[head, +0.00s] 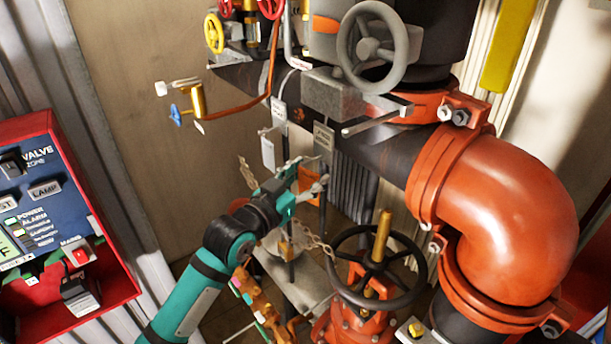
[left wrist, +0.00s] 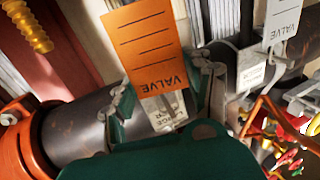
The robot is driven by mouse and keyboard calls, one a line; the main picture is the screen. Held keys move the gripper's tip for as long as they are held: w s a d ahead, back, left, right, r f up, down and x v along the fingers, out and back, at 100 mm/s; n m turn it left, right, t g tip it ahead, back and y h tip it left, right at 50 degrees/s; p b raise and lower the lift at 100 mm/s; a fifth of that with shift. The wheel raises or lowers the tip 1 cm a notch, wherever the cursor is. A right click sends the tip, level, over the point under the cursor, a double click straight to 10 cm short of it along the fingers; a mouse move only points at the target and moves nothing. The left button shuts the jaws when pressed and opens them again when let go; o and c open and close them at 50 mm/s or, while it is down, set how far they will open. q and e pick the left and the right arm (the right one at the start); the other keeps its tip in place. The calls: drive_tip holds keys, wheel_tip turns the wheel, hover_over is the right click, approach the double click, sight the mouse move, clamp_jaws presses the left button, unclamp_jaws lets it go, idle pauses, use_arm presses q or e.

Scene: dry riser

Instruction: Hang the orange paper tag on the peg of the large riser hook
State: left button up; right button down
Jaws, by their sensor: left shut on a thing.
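My left gripper (head: 314,178) is shut on the orange paper tag (head: 306,184), below the large dark pipe. In the left wrist view the tag (left wrist: 143,45) shows ruled lines and upside-down "VALVE" lettering, and lies between the two fingers (left wrist: 165,88). A grey block (head: 345,96) on the pipe has a pale rod (head: 372,126) sticking out near it, above and to the right of the gripper. I cannot tell for sure that this is the large riser hook and its peg. The tag is apart from the rod. My right gripper is out of view.
White tags (head: 268,152) and a grey tag (head: 323,138) hang close to the gripper. A black handwheel (head: 378,295) stands below right, with a chain beside it. A grey handwheel (head: 370,48) is above. A red control box (head: 112,285) is at left.

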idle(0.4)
use_arm(q)
drive_tip(key=o, duration=0.8)
